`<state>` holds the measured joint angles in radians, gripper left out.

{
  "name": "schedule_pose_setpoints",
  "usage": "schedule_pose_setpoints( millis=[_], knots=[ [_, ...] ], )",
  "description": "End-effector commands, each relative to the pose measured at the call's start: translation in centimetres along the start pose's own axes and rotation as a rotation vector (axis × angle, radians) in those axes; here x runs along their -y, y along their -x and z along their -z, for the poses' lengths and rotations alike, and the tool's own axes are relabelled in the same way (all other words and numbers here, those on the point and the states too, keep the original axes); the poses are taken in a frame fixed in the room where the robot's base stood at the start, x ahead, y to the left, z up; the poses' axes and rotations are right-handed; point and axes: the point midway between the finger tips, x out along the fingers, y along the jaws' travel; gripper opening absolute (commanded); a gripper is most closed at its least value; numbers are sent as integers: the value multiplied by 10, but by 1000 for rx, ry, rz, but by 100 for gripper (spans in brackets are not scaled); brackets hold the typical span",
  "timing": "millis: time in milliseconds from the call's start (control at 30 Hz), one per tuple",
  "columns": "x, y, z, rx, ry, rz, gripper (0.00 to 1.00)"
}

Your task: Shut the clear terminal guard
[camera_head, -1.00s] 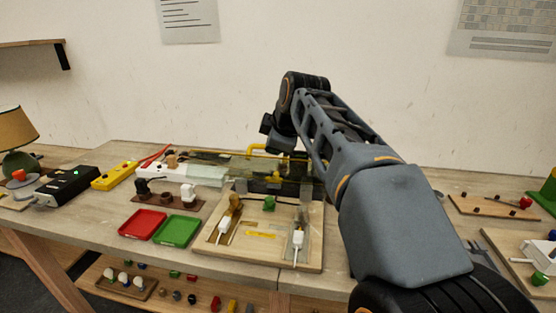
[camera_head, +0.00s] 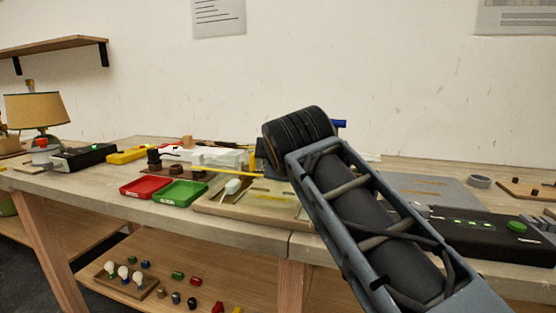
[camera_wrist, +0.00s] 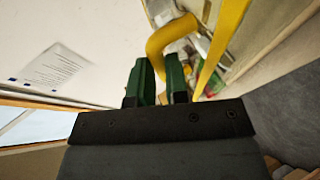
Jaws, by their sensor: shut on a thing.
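The clear terminal guard (camera_head: 270,192) shows as a glassy sheet low over the wooden wiring board (camera_head: 222,214), tilted or nearly flat; whether it touches the board I cannot tell. Its yellow bar (camera_head: 228,170) runs along the back left of the board. In the wrist view, the green fingers of my gripper (camera_wrist: 160,78) are closed on a thick curved yellow handle (camera_wrist: 172,38). A long yellow strip (camera_wrist: 226,45) runs beside it. My arm hides the gripper and the right part of the board in the head view. A white plug-like piece (camera_head: 232,187) shows at the board's left.
A red tray (camera_head: 144,188) and a green tray (camera_head: 180,193) lie left of the board. A dark box with green lights (camera_head: 480,235) stands at the right. A lamp (camera_head: 37,113) stands far left. Small parts lie on the lower shelf.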

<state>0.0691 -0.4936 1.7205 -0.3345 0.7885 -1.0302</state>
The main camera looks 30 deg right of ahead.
Motion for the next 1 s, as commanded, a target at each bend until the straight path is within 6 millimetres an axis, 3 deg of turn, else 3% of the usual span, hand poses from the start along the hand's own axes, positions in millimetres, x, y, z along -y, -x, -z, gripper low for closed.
schedule_pose_setpoints(
  millis=[33, 300, 800, 833, 1000],
  knots=[
    [9, -4, -1, 2, 1, 3, 0],
    [22, -9, 0, 0, 2, 7, 0],
    [28, -12, 1, -2, -1, 19, 0],
    [28, -12, 1, -2, -1, 20, 17],
    [27, -12, 1, 1, 0, 19, 34]
  ],
)
